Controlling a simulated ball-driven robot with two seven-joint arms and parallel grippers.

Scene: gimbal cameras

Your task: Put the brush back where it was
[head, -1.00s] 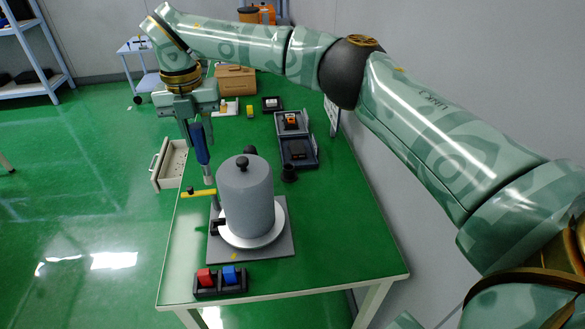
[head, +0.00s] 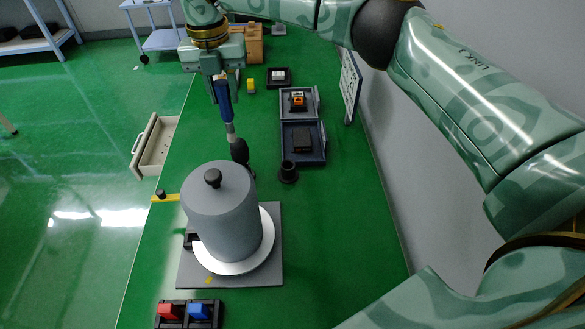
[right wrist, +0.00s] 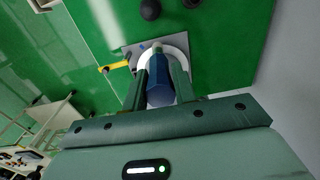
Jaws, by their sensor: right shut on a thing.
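The brush (head: 224,98) has a blue handle and a grey lower shaft. My right gripper (head: 221,78) is shut on the handle, and the brush hangs almost upright, leaning slightly, beyond the grey cylinder. The blue handle end also shows between the fingers in the right wrist view (right wrist: 160,94). A dark rounded shape overlaps the brush's lower end; I cannot tell whether it is the bristles or a separate thing behind. A small black cup (head: 288,172) stands on the green table, right of the brush and apart from it. My left gripper is out of view.
The grey lidded cylinder (head: 222,215) stands on a white disc and grey base plate. A yellow bar (head: 166,198) sticks out left. An open case (head: 303,143) lies right, an open drawer (head: 158,147) left, a red-and-blue button block (head: 188,313) in front. The table's right front is clear.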

